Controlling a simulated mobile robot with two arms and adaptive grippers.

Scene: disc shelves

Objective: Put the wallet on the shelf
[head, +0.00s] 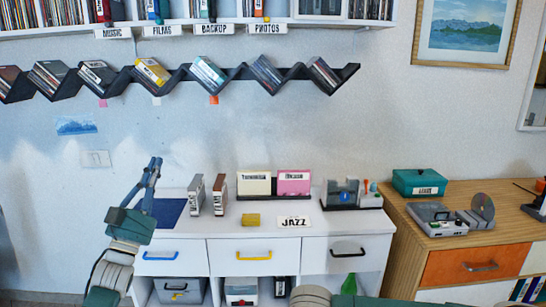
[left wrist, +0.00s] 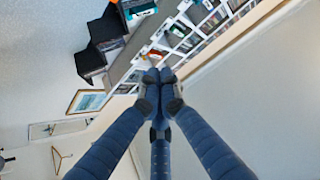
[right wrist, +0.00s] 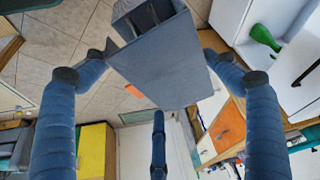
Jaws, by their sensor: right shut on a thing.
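A grey-blue wallet-like thing (right wrist: 165,75) with a small orange tab fills the upper middle of the right wrist view. My right gripper (right wrist: 162,52) is shut on it, one finger on each side. The thing is not clear in the head view. My left gripper (head: 154,165) is raised over the left end of the white cabinet. Its fingers are together and empty in the left wrist view (left wrist: 159,76). A black zigzag shelf (head: 233,73) on the wall holds several cases. A white shelf (head: 185,32) above it has MUSIC, FILMS, BACKUP and PHOTOS labels.
The white cabinet (head: 300,238) carries upright boxes, a yellow block (head: 251,219) and a JAZZ card (head: 294,222). A wooden dresser (head: 480,192) at right holds a teal box (head: 420,182) and a disc player (head: 437,218). Orange and pink tags hang below the zigzag shelf.

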